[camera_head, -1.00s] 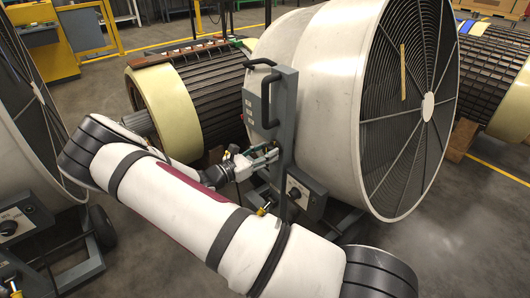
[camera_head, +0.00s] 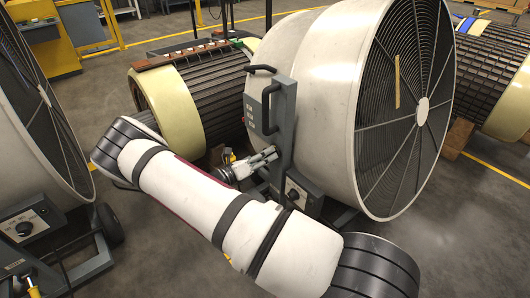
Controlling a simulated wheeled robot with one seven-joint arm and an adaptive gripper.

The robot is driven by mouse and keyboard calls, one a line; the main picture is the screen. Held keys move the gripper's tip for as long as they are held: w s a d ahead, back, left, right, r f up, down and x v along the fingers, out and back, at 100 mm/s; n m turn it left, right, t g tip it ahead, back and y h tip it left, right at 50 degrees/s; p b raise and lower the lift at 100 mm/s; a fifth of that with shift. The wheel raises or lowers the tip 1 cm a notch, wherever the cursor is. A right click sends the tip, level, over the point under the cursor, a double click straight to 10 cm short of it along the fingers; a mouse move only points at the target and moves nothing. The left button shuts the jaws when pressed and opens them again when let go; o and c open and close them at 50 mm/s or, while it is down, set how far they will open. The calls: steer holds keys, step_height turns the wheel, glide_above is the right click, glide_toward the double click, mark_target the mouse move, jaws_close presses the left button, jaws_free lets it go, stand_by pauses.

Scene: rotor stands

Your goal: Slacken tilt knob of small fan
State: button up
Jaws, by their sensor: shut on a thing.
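A fan with a white drum housing (camera_head: 312,75) and a dark round grille stands in the middle on a grey frame. A grey upright bracket (camera_head: 283,122) with a black handle is on its near left side. My gripper (camera_head: 270,156) reaches in from the left, with its fingertips at the bracket's left edge below the handle. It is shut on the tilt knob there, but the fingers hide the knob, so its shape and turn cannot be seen.
A control box with a black dial (camera_head: 293,194) sits low on the fan frame. A second fan (camera_head: 35,130) stands at the left edge. A ribbed rotor (camera_head: 205,95) lies behind my arm, another (camera_head: 490,75) at the right. The floor at the lower right is clear.

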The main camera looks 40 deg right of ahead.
steer(key=n, duration=0.4)
steer(key=n+p, duration=0.1)
steer(key=n, duration=0.6)
steer(key=shift+w+f+n, duration=0.15)
steer(key=shift+f+n, duration=0.1)
steer(key=shift+n, duration=0.35)
steer(key=o, duration=1.1)
steer(key=shift+o, duration=0.2)
steer(key=shift+a, duration=0.1)
steer(key=a, duration=1.1)
steer(key=shift+s+a, duration=0.25)
steer(key=shift+a, duration=0.15)
